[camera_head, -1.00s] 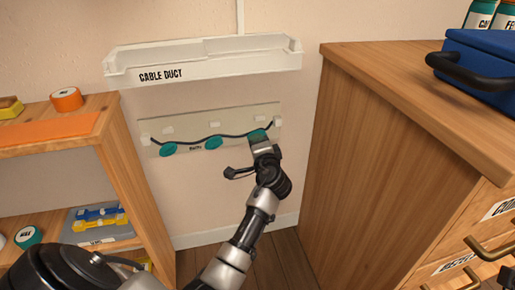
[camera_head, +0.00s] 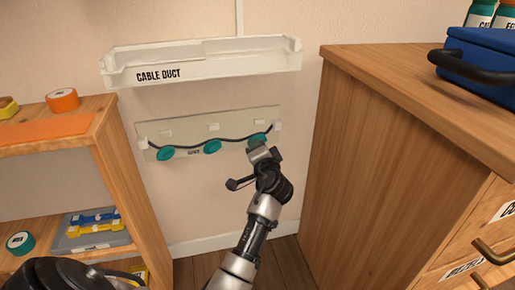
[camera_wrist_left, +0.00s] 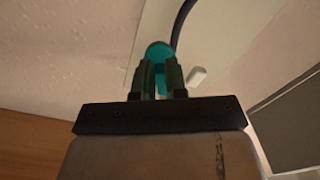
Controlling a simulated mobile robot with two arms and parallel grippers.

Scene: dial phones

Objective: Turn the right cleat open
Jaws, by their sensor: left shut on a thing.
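A pale board (camera_head: 190,122) on the wall carries a dark cable (camera_head: 185,140) and three teal cleats. The left cleat (camera_head: 166,154) and the middle cleat (camera_head: 212,146) lie across the lower part of the board. My left gripper (camera_head: 257,142) is at the right cleat (camera_head: 258,138), below the cable, and covers part of it. In the left wrist view, my gripper's fingers (camera_wrist_left: 160,80) are shut on the right cleat (camera_wrist_left: 159,50), with the cable beside it. My right gripper is not in view.
A white cable duct (camera_head: 225,63) is on the wall above the board. A wooden shelf (camera_head: 118,150) stands left and a wooden cabinet (camera_head: 385,150) right, with a blue box (camera_head: 485,60) on top.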

